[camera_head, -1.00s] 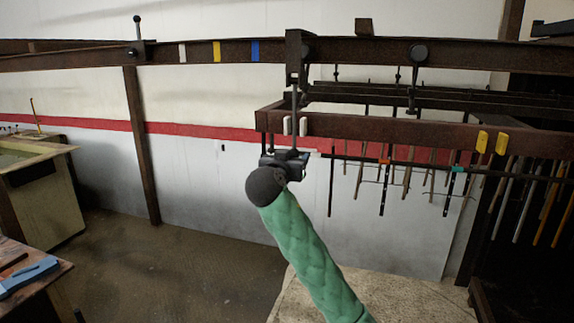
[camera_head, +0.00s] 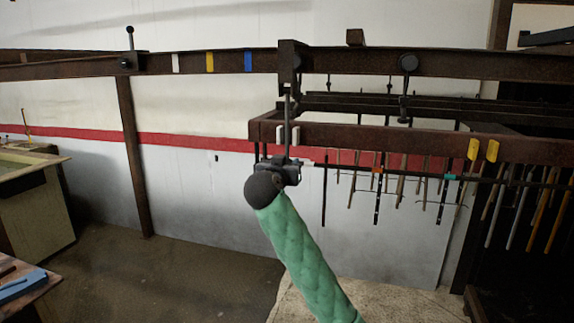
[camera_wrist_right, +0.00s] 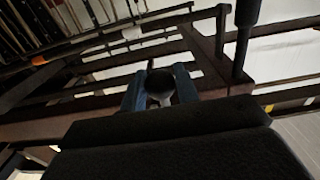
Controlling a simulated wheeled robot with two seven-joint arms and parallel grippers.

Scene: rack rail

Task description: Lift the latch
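The latch (camera_head: 287,103) is a thin dark rod that hangs from a bracket on the upper rusty rail. Its lower end reaches down to my right gripper (camera_head: 287,168), whose green-sleeved arm comes up from below. In the right wrist view, the two blue-grey fingers of the right gripper (camera_wrist_right: 160,88) stand on either side of a dark round knob with a pale part below it. The gap is about as wide as the knob. I cannot tell whether the fingers press on it. My left gripper is not in view.
The upper rail (camera_head: 210,63) carries white, yellow and blue marks. A lower rusty beam (camera_head: 380,135) with yellow tabs (camera_head: 482,149) runs just behind and right of my gripper. Several rods hang behind it. A workbench (camera_head: 30,200) stands at the left; the floor between is clear.

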